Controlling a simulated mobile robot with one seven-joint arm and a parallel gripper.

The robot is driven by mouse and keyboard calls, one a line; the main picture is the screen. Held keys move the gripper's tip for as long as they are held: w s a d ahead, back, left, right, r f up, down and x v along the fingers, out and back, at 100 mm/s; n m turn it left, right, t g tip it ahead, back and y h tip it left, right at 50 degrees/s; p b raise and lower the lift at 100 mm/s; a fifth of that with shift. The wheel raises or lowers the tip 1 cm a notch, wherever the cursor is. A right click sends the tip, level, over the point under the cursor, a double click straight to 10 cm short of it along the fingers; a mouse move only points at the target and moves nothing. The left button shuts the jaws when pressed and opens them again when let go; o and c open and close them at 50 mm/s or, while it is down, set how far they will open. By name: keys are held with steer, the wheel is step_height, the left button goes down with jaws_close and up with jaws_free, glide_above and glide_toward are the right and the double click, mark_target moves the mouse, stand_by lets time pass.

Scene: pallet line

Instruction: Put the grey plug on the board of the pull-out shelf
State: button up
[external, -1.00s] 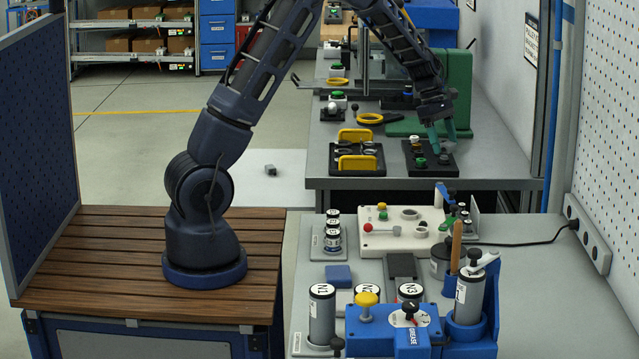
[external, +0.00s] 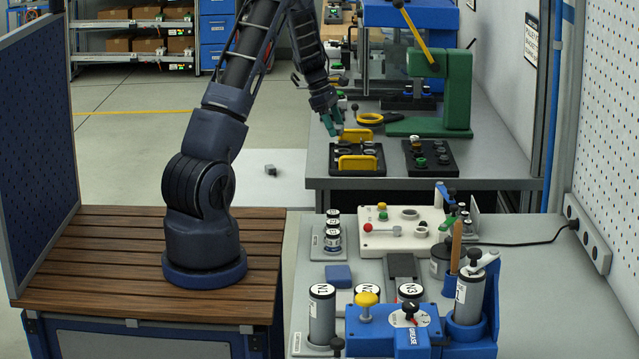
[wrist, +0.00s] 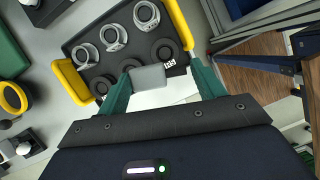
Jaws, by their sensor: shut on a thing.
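My gripper (external: 332,120) has green fingers and hangs over the far bench, above the left end of a black tray (external: 375,170) with yellow handles. In the wrist view its fingers (wrist: 155,82) are shut on the grey plug (wrist: 149,76), a small grey block held at the fingertips. The black tray also shows below it in the wrist view (wrist: 134,55), with several round parts. A pale flat panel (external: 250,190) lies left of the far bench with a small dark grey block (external: 270,170) on it. I cannot tell whether this panel is the pull-out shelf's board.
A second black tray (external: 442,170) and a green press (external: 457,95) stand to the right on the far bench. A yellow ring (external: 370,118) lies behind the handled tray. The near bench holds grease canisters and a blue stand (external: 375,335).

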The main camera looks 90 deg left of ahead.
steer(key=s+a+f+n+y, duration=0.1)
steer(key=s+a+n, duration=0.15)
steer(key=s, duration=0.95)
steer(key=s+a+f+n, duration=0.15)
steer(key=s+a, duration=0.25)
steer(key=s, duration=0.8)
glide_toward(263, 198)
steer(key=shift+m, duration=0.4)
steer(key=x, duration=0.5)
steer(key=shift+a+f, duration=0.1)
steer(key=shift+f, duration=0.2)
steer(key=shift+f, duration=0.1)
steer(key=o, duration=1)
steer(key=shift+c, duration=0.2)
steer(key=v, duration=1.2)
steer(key=shift+s, duration=0.15)
